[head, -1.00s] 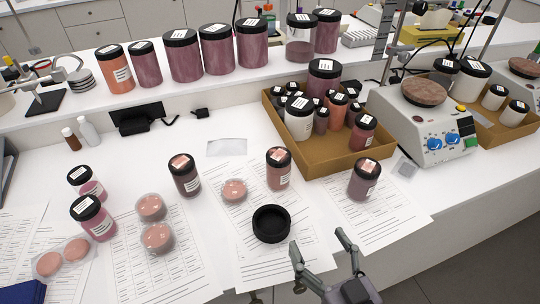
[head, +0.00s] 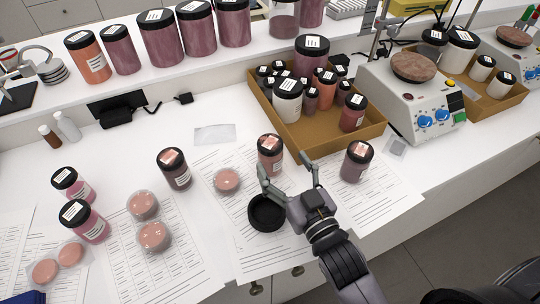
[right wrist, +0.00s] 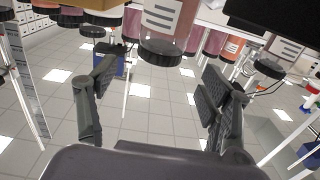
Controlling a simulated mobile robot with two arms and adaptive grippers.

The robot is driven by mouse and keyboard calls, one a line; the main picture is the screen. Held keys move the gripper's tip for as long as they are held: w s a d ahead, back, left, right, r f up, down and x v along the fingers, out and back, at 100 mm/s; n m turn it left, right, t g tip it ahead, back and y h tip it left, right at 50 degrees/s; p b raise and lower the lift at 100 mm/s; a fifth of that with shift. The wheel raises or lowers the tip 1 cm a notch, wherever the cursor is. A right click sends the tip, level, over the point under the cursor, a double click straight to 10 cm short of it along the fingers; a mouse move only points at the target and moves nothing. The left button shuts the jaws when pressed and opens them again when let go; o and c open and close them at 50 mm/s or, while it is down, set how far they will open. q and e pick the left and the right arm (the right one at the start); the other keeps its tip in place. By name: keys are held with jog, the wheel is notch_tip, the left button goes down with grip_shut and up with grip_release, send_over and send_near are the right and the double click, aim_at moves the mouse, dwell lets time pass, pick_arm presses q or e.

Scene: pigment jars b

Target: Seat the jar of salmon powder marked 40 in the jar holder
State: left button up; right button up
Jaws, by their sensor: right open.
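A jar of salmon-pink powder with a black lid (head: 270,158) stands upright on the paper sheets, mid-table. Its number is too small to read. The black round jar holder (head: 266,212) lies in front of it, empty, its right edge partly covered by my right gripper. My right gripper (head: 285,167) is open and empty, just in front and to the right of this jar, with its left finger close to the jar. In the right wrist view, a salmon jar (right wrist: 172,20) appears upside down beyond the open fingers (right wrist: 160,78). My left gripper is out of view.
A mauve jar (head: 357,161) stands right of the gripper, and a dark-lidded jar (head: 174,170) stands to the left. A clear dish of pink powder (head: 227,181) is beside the holder. A brown tray (head: 310,142) of jars is behind.

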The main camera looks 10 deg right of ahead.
aim_at(276, 153)
jog(key=shift+w+a, duration=0.15)
jog(key=shift+w, duration=0.5)
jog(key=p+x, duration=0.1)
jog(key=x, duration=0.4)
jog(key=shift+w, duration=0.4)
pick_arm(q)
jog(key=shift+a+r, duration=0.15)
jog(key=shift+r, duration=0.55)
pick_arm(e)
jog(key=c, duration=0.7)
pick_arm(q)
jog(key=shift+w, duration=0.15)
pick_arm(e)
grip_shut()
